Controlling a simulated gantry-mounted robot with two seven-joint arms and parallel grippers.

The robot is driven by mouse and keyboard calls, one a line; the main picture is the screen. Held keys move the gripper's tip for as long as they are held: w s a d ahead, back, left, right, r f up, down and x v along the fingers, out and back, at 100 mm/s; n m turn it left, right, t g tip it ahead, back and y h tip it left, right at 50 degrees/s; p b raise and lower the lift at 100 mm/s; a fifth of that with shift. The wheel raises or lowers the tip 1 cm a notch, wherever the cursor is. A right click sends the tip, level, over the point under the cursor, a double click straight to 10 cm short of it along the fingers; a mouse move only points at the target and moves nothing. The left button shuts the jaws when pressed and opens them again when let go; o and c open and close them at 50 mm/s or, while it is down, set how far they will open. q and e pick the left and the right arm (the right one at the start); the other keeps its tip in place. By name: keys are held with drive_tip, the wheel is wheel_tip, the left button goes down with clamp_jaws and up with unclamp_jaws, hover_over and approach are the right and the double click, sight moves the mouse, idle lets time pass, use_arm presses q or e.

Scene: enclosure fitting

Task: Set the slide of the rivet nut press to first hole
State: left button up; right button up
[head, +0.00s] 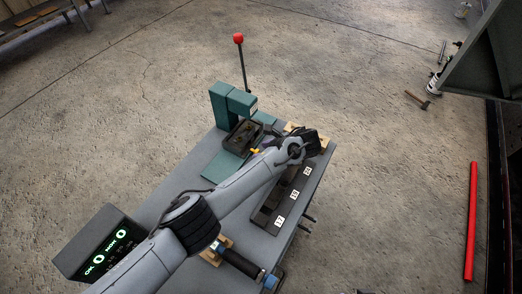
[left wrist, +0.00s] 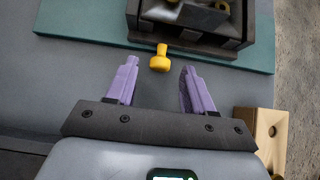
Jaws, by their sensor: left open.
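The teal rivet nut press (head: 233,104) stands at the far end of the grey table, with a red-knobbed lever (head: 238,40) upright. Its dark box-shaped slide (head: 243,134) sits on the teal base; it also shows at the top of the left wrist view (left wrist: 205,40). A yellow knob (left wrist: 160,59) sticks out of the slide's near side and shows in the head view (head: 255,151). My left gripper (left wrist: 160,74) is open, its purple fingers on either side of the knob's line, with the knob near the tips. Contact cannot be told. The slide's holes are not discernible.
A dark numbered rack (head: 272,208) lies along the table's right side, partly under my left arm. A wooden block (left wrist: 262,135) is right of the gripper. A counter display (head: 100,247) and a blue-ended tool (head: 240,263) are at the near end.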

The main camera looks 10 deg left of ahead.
use_arm(q)
drive_tip(key=p+v, duration=0.1)
drive_tip(key=v, duration=0.8)
drive_tip(key=shift+a+r, duration=0.1)
